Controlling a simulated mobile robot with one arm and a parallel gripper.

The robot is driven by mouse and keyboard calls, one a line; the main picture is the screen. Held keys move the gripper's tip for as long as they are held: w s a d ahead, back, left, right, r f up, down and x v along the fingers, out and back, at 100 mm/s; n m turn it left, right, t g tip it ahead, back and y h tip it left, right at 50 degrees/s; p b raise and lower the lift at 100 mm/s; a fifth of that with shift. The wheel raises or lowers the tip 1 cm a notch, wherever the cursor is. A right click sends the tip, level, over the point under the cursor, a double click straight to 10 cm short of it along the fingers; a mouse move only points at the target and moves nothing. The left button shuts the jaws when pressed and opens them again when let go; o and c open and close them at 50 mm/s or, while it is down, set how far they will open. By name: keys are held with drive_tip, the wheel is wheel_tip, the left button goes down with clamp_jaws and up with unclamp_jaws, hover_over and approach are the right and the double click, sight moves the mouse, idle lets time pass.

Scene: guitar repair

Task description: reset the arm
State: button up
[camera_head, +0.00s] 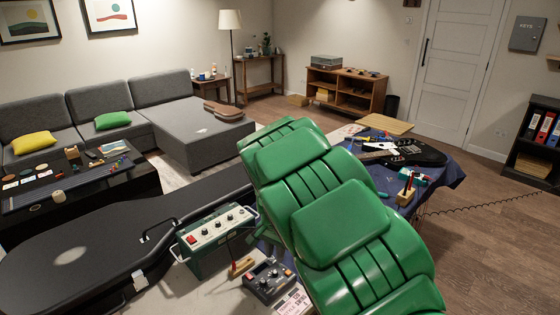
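My own green arm rises from the bottom right to the middle of the head view and covers part of the workbench behind it. My gripper does not show in this view. No held object can be seen.
A black guitar case (75,250) and a green amplifier box (213,237) are left of my arm, with a grey pedal (268,280) close by. A black electric guitar (410,153) lies on the blue-covered table (447,178) at right. Wooden floor (490,240) is open at right.

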drive_tip(key=s+d+r+y, duration=0.1)
drive_tip(key=s+d+r, duration=0.8)
drive_tip(key=s+r, duration=0.5)
drive_tip(key=s+d+r+n+g+y, duration=0.1)
drive_tip(key=s+r+n, duration=0.15)
drive_tip(key=s, duration=0.65)
drive_tip(key=s+d+r+n+y, duration=0.15)
drive_tip(key=s+r, duration=0.25)
drive_tip(key=s, duration=0.6)
drive_tip(key=s+d+n+h, duration=0.2)
drive_tip(key=s+d+h, duration=0.1)
drive_tip(key=s+d, duration=0.3)
drive_tip(key=shift+s+f+g, duration=0.35)
drive_tip(key=shift+s+g, duration=0.05)
drive_tip(key=shift+h, duration=0.25)
drive_tip(key=shift+c, duration=0.3)
